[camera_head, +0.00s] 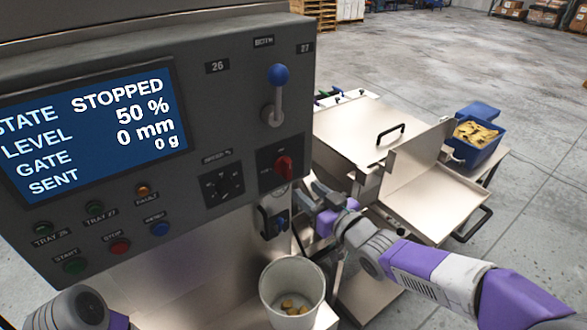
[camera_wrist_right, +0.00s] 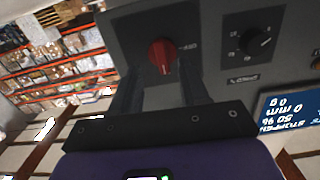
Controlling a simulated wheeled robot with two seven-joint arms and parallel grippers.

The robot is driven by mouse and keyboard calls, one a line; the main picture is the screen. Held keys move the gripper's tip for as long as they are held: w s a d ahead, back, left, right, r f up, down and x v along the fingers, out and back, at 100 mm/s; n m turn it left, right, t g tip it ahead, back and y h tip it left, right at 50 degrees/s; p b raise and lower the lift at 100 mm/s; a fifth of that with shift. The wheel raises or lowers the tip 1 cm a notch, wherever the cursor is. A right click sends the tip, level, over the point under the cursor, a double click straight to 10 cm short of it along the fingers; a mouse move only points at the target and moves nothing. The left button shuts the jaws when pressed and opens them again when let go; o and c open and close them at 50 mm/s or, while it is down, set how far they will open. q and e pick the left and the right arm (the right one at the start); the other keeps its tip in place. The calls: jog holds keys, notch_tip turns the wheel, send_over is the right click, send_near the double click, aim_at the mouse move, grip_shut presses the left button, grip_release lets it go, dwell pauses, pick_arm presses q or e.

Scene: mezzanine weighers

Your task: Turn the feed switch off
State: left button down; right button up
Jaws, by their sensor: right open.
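A red rotary switch (camera_head: 284,167) sits on a dark plate at the right of the grey control panel. Its label is too small to read. It also shows in the right wrist view (camera_wrist_right: 162,55), ahead of my right gripper. My right gripper (camera_head: 318,192) is open, just right of and below the red switch in the head view. In the wrist view its two fingers point at the panel on either side of the switch, with nothing between them. I cannot tell whether they touch it. My left gripper is out of view.
A blue-knobbed lever (camera_head: 277,92) stands above the switch and a black dial (camera_head: 223,185) to its left. The screen (camera_head: 92,130) reads STOPPED. A white bucket (camera_head: 291,285) with yellowish pieces stands below. Steel trays (camera_head: 435,195) and a blue crate (camera_head: 458,151) lie to the right.

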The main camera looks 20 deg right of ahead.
aim_at(290, 167)
jog(key=shift+t, duration=0.3)
jog(key=w+r, duration=0.1)
jog(key=w, duration=0.1)
jog(key=w+a, duration=0.1)
jog(key=w, duration=0.1)
jog(key=w+a+r, duration=0.1)
jog(key=w, duration=0.1)
jog(key=shift+w+a+r, duration=0.15)
jog(key=shift+w+r, duration=0.15)
jog(key=shift+c, duration=0.4)
grip_shut()
